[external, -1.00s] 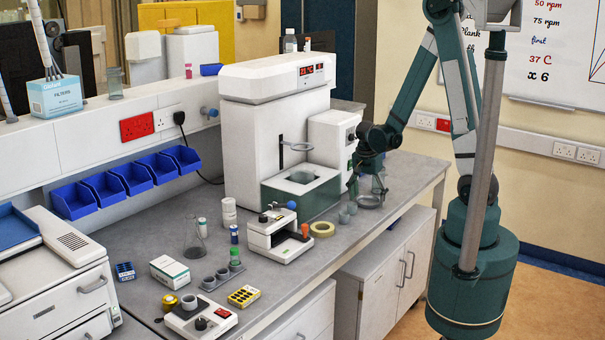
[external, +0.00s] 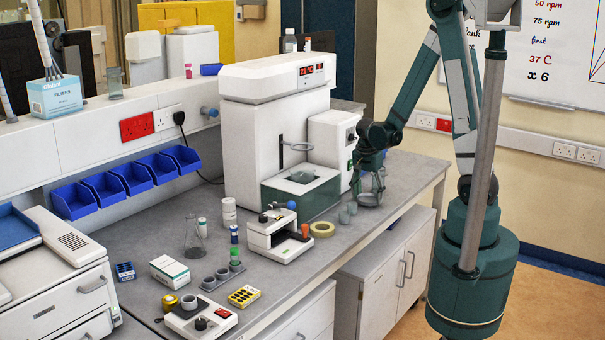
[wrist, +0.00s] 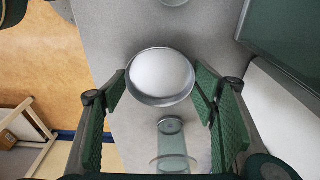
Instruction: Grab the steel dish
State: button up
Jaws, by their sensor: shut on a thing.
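The steel dish (wrist: 160,77) is a round, shallow, shiny dish with a pale inside. In the wrist view it sits between the two green pads of my gripper (wrist: 161,90), which is shut on it at its left and right rim. In the external view the dish (external: 369,200) is at the right part of the bench, with my gripper (external: 368,172) right above it and hiding part of it. I cannot tell whether the dish is touching the bench or just above it.
The white machine with a green bath (external: 300,195) is to the left. The bench edge is near on the right.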

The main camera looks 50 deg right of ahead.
aim_at(368, 201)
notch_tip(368, 201, up, 9)
jog(key=shift+p, duration=0.4)
